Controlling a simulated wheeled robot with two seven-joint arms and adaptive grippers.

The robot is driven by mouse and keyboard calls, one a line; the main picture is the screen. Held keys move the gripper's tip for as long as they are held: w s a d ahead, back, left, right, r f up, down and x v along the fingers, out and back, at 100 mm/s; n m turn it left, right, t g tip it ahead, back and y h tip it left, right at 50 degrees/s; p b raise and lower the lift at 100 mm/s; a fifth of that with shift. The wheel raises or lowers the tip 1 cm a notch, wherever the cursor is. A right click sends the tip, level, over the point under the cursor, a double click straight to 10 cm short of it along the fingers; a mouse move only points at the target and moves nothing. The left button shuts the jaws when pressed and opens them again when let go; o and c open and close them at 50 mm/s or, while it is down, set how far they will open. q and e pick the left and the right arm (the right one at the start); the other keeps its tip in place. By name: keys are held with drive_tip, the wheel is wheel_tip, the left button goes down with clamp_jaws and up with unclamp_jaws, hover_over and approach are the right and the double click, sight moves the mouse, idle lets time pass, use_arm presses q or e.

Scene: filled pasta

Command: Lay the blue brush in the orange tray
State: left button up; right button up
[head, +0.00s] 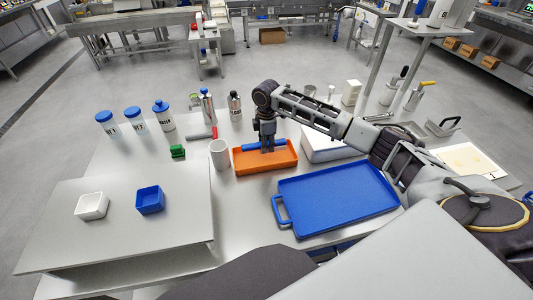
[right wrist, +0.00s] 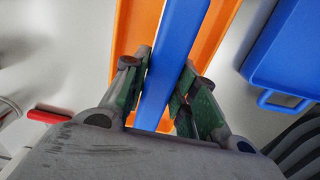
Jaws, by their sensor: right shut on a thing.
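The orange tray (head: 262,170) lies on the steel table, just right of the white mug. The blue brush (head: 247,147) shows as a long blue bar across the far part of the tray. My right gripper (head: 268,149) points down over the tray and is shut on the brush. In the right wrist view the brush (right wrist: 178,60) runs between the two fingers (right wrist: 160,88), with the orange tray (right wrist: 136,28) below it. I cannot tell whether the brush touches the tray floor. Its ends are partly hidden by the gripper. My left gripper is not in view.
A white mug (head: 219,155) stands close to the tray's left side. A large blue tray (head: 335,200) lies to the front right, and a white box (head: 325,147) to the right. A green block-like thing (head: 177,152) and several bottles (head: 163,117) stand left.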

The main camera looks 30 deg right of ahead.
sight(266, 159)
drive_tip(key=shift+f, duration=0.1)
drive_tip(key=shift+f, duration=2.4)
drive_tip(key=o, duration=1.1)
drive_tip(key=shift+f, duration=0.1)
wheel_tip(266, 159, up, 12)
drive_tip(key=shift+r, duration=0.15)
